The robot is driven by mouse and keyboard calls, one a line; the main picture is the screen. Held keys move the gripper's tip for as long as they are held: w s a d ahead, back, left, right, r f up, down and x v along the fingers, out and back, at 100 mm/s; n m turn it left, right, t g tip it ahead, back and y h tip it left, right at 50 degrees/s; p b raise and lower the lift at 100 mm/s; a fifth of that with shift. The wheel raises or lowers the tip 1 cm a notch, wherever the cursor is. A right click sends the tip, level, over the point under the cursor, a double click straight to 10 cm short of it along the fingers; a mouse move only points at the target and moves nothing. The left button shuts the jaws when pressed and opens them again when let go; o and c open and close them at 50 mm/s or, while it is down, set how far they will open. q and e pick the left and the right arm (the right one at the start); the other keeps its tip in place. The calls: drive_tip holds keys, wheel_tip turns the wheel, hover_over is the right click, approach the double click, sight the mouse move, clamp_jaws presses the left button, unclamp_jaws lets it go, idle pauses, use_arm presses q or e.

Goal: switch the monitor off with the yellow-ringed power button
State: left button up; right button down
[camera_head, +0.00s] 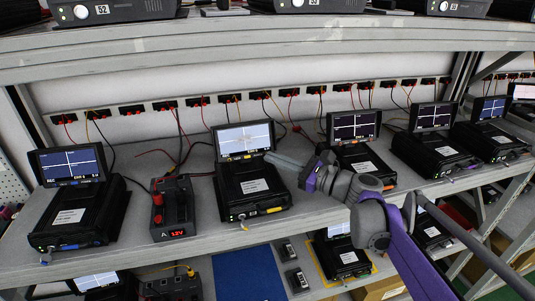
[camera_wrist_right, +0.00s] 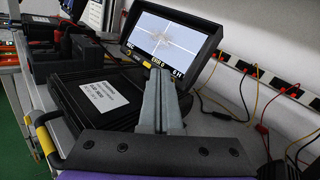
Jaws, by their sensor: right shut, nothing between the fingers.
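The monitor (camera_head: 244,138) nearest my right gripper stands on a black unit (camera_head: 250,187) on the middle shelf. Its screen is lit, with a pale picture and white cross lines; it also shows large in the right wrist view (camera_wrist_right: 168,45). My right gripper (camera_head: 270,158) is shut and empty, its fingertips close to the monitor's lower right corner. In the right wrist view the shut fingers (camera_wrist_right: 160,85) overlap the lower edge of the monitor. I cannot tell whether they touch it. My left gripper is not in view.
Other lit monitors on black units stand along the shelf, one at the left (camera_head: 72,163) and one behind my right arm (camera_head: 354,126). A power supply reading 12V (camera_head: 172,208) stands left of the unit. Red and yellow cables hang from sockets along the back.

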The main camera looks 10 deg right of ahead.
idle(0.5)
drive_tip(key=shift+w+f, duration=0.2)
drive_tip(key=shift+w, duration=0.25)
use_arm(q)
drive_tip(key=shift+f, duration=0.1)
use_arm(e)
drive_tip(key=shift+w, duration=0.15)
idle(0.3)
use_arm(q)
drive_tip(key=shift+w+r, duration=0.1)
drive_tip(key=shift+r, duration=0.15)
use_arm(e)
drive_tip(key=shift+s+r, duration=0.2)
drive_tip(key=shift+s, duration=0.4)
drive_tip(key=shift+s, duration=0.1)
drive_tip(key=shift+s+d+r+p, duration=0.1)
drive_tip(key=shift+s+r+p, duration=0.25)
drive_tip(key=shift+s, duration=0.55)
drive_tip(key=shift+s+d+r+p, duration=0.15)
drive_tip(key=shift+s+r, duration=0.25)
drive_tip(key=shift+s, duration=0.5)
drive_tip(key=shift+s+a+r+p, duration=0.1)
drive_tip(key=shift+s+r+p, duration=0.25)
drive_tip(key=shift+s, duration=0.55)
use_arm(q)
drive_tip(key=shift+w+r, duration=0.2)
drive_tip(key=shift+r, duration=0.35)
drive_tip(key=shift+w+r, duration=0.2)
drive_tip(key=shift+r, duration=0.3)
